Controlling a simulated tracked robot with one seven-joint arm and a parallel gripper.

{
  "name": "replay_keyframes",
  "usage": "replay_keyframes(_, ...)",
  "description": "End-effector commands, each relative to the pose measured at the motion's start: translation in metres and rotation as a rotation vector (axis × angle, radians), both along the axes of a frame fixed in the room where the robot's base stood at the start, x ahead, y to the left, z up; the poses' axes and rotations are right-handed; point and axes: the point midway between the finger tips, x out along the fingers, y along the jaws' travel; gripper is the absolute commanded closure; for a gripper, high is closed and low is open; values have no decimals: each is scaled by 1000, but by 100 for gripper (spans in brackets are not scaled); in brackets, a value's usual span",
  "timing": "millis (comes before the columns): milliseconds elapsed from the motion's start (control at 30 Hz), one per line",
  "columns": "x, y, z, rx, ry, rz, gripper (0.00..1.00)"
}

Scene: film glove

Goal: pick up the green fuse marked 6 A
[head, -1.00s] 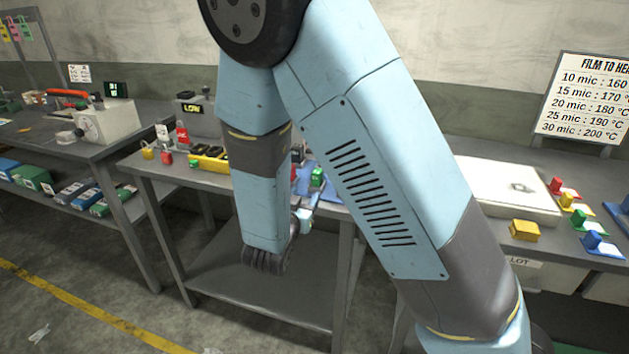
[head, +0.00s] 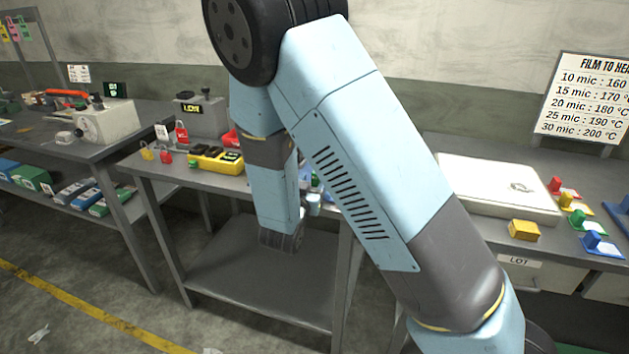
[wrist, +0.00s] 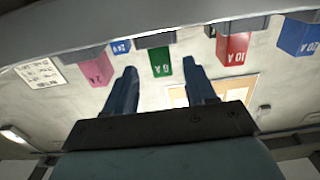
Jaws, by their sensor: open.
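The green fuse (wrist: 161,62), marked 6 A and appearing upside down, is at the upper middle of the wrist view. My gripper (wrist: 159,70) is open, with its two dark blue fingers apart. In that picture the fingertips lie on either side of the fuse's lower end. Nothing is seen gripped, and I cannot tell how much distance remains between the fingers and the fuse. In the head view my arm hides most of the gripper and the area around the fuse.
In the wrist view, a pink fuse (wrist: 95,70) and a small blue fuse (wrist: 121,46) are left of the green one; a red 10 A fuse (wrist: 232,48) and a blue 20 A fuse (wrist: 298,38) are right. A yellow block (head: 215,160) and padlocks stand on the middle bench.

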Motion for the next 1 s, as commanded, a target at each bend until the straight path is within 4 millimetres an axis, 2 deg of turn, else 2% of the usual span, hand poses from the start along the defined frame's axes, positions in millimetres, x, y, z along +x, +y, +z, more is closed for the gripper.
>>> replay_keyframes(367, 43, -12, 0, -1, -2, -1, 45)
replay_keyframes(633, 47, -14, -1, 0, 0, 0, 45)
replay_keyframes(1000, 46, -13, 0, 0, 0, 0, 80)
